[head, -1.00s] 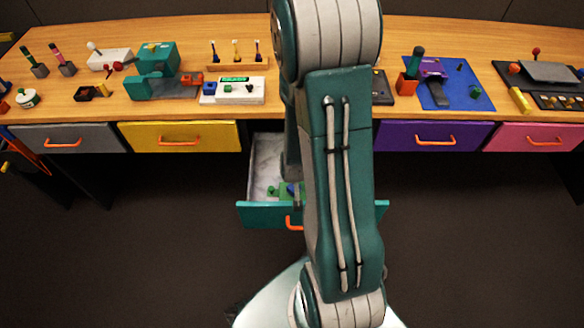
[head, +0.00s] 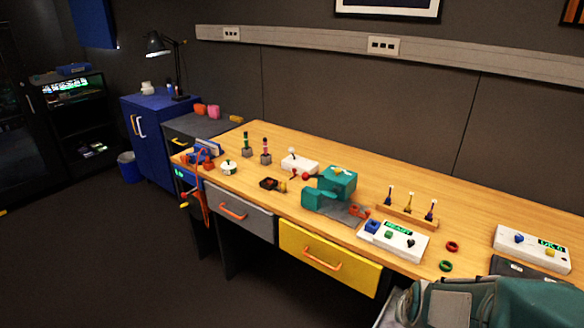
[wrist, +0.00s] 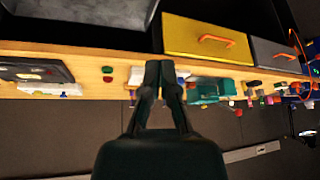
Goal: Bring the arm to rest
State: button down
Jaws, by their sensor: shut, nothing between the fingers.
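My gripper (wrist: 160,64) shows in the wrist view with its two dark fingers together, shut and empty. It points toward the front of the wooden workbench (wrist: 75,58), which looks upside down in that view. In the head view only part of my arm shows, folded at the bottom right corner. The gripper itself is not in the head view. I cannot tell from these frames whether the fingers touch anything on the bench, though they appear clear of it.
The bench (head: 480,183) carries a teal machine (head: 331,189), a white panel with a lit display (head: 393,240) and several small tools. A yellow drawer (head: 329,258) and a grey drawer (head: 240,213) are shut.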

jog(key=s+a+r+n, duration=0.1)
jog(key=s+a+r, duration=0.3)
jog(key=s+r, duration=0.2)
jog(key=s+a+r+n+y, duration=0.1)
jog(key=s+a+r, duration=0.3)
jog(key=r, duration=0.5)
jog(key=shift+s+r+n, duration=0.2)
jog(key=shift+s+n, duration=0.3)
jog(key=shift+s, duration=0.5)
